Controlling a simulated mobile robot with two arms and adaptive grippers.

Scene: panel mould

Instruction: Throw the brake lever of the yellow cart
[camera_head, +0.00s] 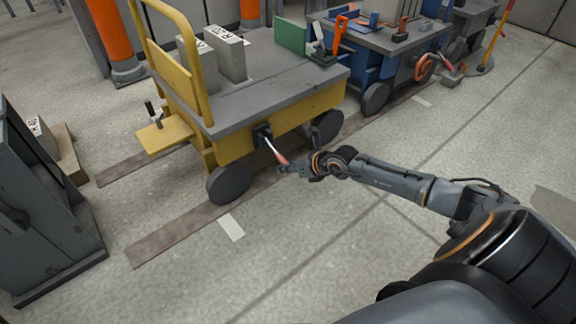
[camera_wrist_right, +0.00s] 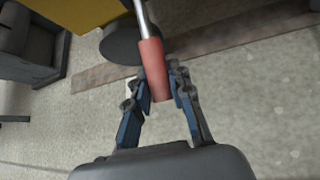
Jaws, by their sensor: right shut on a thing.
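The yellow cart (camera_head: 232,150) stands at the upper middle in the head view, with a grey deck and a yellow push handle. Its brake lever (camera_head: 272,150) is a metal rod from a dark bracket on the cart's side, slanting down to a red grip. In the right wrist view the red grip (camera_wrist_right: 155,70) lies between the two fingers. My right gripper (camera_head: 290,168) is shut on this red grip; in the right wrist view its fingertips (camera_wrist_right: 160,85) are on either side of it. My left gripper is not in view.
A blue cart (camera_head: 385,45) with tools on it stands behind the yellow cart. A dark grey cabinet (camera_head: 45,200) is at the left. Brown floor strips (camera_head: 165,238) run under the carts. The floor at lower middle is clear.

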